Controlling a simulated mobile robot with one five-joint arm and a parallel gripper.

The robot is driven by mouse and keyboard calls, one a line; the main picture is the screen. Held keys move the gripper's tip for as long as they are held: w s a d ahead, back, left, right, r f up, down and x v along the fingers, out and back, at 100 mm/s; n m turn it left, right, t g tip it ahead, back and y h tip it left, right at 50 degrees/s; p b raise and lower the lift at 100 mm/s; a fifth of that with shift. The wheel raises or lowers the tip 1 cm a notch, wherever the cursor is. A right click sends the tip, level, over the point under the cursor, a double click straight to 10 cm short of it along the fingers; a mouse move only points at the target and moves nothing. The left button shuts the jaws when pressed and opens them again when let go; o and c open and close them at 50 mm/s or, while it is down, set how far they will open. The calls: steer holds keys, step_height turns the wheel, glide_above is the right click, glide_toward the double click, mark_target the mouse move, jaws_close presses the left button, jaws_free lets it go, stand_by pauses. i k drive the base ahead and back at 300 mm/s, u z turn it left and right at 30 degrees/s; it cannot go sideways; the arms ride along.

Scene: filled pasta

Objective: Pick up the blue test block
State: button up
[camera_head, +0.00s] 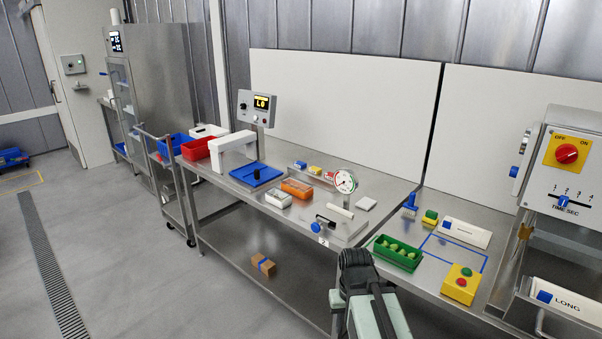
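A small blue block (300,164) lies toward the back of the long steel table, in a row with a yellow block (315,170) and a red-and-white block (329,176); it looks like the test block, though its label is too small to read. Other blue pieces sit on the "LONG" card (570,304) and on a white card (466,232) at the right. My gripper (354,257) is at the bottom centre, in front of the table's near edge and well apart from the small blue block. Its fingers are not clear enough to show open or shut.
A dial gauge (345,181), an orange box (297,188) and a blue plate with a black knob (256,174) stand near the blocks. A green tray (397,253) and a yellow button box (461,284) are at right. Open floor (130,250) lies left.

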mark_target(300, 164)
steer(key=u, duration=0.4)
steer(key=i, duration=1.05)
steer(key=u, duration=0.9)
steer(key=i, duration=1.65)
steer(key=u, duration=0.1)
